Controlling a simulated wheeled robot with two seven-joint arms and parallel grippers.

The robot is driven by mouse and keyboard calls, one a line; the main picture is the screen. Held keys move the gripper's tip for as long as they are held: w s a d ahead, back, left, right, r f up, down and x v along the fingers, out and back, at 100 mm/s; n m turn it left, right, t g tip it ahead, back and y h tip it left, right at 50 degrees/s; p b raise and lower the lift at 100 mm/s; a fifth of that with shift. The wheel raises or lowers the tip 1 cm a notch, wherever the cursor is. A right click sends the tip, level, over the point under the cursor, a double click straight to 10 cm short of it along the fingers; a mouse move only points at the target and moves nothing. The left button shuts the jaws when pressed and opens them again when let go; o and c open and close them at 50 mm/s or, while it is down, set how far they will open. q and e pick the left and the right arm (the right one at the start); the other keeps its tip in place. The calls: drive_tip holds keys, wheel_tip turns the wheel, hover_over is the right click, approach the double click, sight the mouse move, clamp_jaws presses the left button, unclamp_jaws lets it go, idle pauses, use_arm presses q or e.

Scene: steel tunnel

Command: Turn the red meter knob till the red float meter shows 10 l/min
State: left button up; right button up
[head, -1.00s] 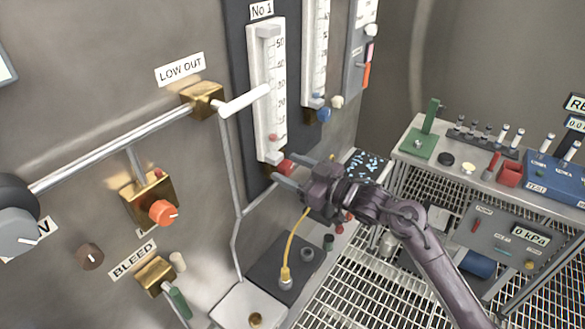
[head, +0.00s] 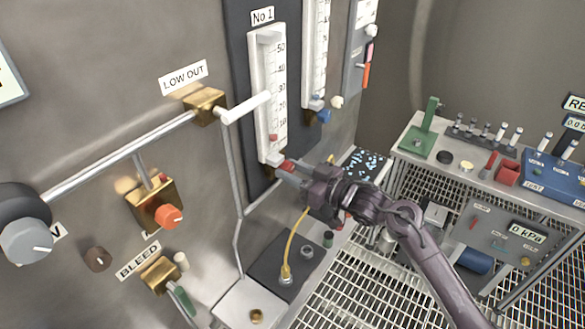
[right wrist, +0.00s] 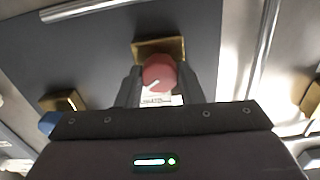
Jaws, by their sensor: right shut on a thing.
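The red meter knob (right wrist: 158,73) sits between the two fingers of my right gripper (right wrist: 155,90), which is shut on it. Its white pointer line slants to the lower left in the right wrist view. In the head view the knob (head: 287,164) shows at the foot of the No 1 float meter (head: 264,90), partly covered by my right gripper (head: 288,171). The meter is a white upright tube with a scale up to 50. Its red float (head: 273,138) stands low in the tube, below the 10 mark. My left gripper is not in view.
A second meter (head: 314,60) with a blue knob (head: 323,116) is close on the right. The LOW OUT pipe (head: 245,108) juts out left of the meter. An orange knob (head: 168,216) is at lower left. A bench (head: 405,150) with instruments stands at right.

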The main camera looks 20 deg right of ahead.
drive_tip(key=o, duration=1)
drive_tip(key=b+v, duration=0.2)
drive_tip(key=v, duration=0.5)
drive_tip(key=shift+s+d+b, duration=0.25)
drive_tip(key=shift+s+b, duration=0.1)
